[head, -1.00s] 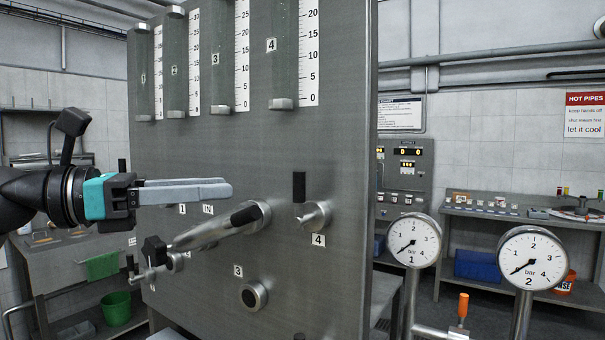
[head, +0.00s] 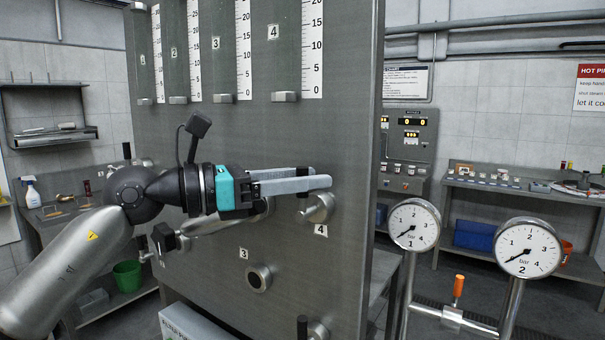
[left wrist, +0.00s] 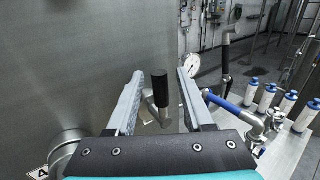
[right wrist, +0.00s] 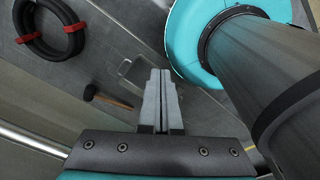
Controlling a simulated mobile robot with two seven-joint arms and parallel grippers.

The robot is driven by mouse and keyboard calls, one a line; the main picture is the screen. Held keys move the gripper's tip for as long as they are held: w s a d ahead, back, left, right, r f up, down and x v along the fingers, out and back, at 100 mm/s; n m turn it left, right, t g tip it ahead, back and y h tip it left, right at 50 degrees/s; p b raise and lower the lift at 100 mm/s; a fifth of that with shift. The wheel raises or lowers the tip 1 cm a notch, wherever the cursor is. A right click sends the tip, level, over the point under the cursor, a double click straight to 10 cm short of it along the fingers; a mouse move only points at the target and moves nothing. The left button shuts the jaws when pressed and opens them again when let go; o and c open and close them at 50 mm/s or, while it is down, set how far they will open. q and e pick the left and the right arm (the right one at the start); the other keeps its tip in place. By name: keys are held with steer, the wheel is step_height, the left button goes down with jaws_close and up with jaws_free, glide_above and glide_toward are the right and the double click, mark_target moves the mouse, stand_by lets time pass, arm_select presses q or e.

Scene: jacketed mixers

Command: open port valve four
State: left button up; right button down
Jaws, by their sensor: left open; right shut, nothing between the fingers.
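Port valve four is a steel hub (head: 319,208) on the upright steel panel, with the label 4 (head: 320,231) below it. In the head view its black lever is mostly hidden behind my left gripper (head: 322,177). In the left wrist view the upright black lever (left wrist: 160,88) shows between the two open fingers of my left gripper (left wrist: 160,76), with gaps on both sides. I cannot tell whether a finger touches it. My right gripper (right wrist: 161,76) is shut and empty in the right wrist view, away from the valve.
A port marked 3 (head: 258,278) sits lower on the panel, and another black-handled valve (head: 303,328) is at the bottom. Gauges 1 (head: 414,224) and 2 (head: 528,247) stand to the right. Below my right gripper are a black coiled hose (right wrist: 48,30) and a hammer-like tool (right wrist: 105,98).

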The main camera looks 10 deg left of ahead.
arm_select(q)
steer(key=shift+c, duration=0.2)
jaws_close()
stand_by(1.1)
